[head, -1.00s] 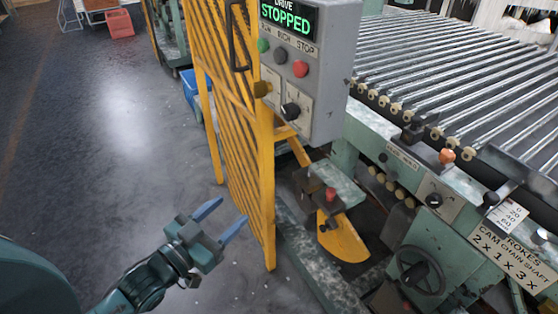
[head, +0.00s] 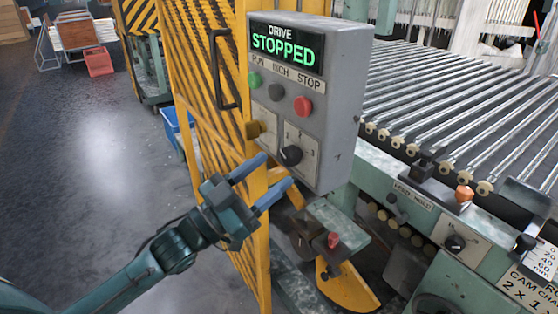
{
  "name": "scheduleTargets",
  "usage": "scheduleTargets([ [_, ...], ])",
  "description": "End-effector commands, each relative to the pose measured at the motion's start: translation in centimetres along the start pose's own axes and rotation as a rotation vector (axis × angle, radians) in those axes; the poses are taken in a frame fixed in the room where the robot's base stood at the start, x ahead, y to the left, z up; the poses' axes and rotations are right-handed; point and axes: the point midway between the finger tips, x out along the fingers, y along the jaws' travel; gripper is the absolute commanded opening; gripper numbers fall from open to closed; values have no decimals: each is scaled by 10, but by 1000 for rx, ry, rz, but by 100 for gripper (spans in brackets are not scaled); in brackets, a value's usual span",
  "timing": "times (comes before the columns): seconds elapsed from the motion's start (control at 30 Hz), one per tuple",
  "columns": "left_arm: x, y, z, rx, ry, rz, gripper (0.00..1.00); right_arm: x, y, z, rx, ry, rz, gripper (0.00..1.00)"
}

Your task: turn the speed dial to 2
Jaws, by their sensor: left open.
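A grey control box (head: 333,120) carries a lit display (head: 285,46) reading "DRIVE STOPPED". Another black dial (head: 455,243) sits on the green machine rail at right. I cannot tell from labels which is the speed dial. My left gripper (head: 277,170) is open and empty, its two blue fingers pointing up and right, just below and left of the box's dial in the picture. Contact is not visible. My right gripper is out of view.
Green, grey and red buttons (head: 303,106) sit above the dial, and a yellow-brown knob (head: 255,130) is left of it. A yellow guard gate (head: 205,80) with a dark handle stands beside the box. Metal rollers (head: 450,100) fill the right.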

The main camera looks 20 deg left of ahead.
Motion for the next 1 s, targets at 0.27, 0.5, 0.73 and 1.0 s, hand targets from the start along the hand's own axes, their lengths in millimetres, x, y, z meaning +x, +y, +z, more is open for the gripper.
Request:
scheduleTargets([
  [0.27,29,0,-1,-1,1,0,55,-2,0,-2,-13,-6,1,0],
  [0.5,32,0,0,0,-1,0,55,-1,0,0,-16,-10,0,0],
  [0.73,32,0,0,0,-1,0,44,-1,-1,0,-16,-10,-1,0],
  [1.0,31,0,0,0,-1,0,22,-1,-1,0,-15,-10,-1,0],
])
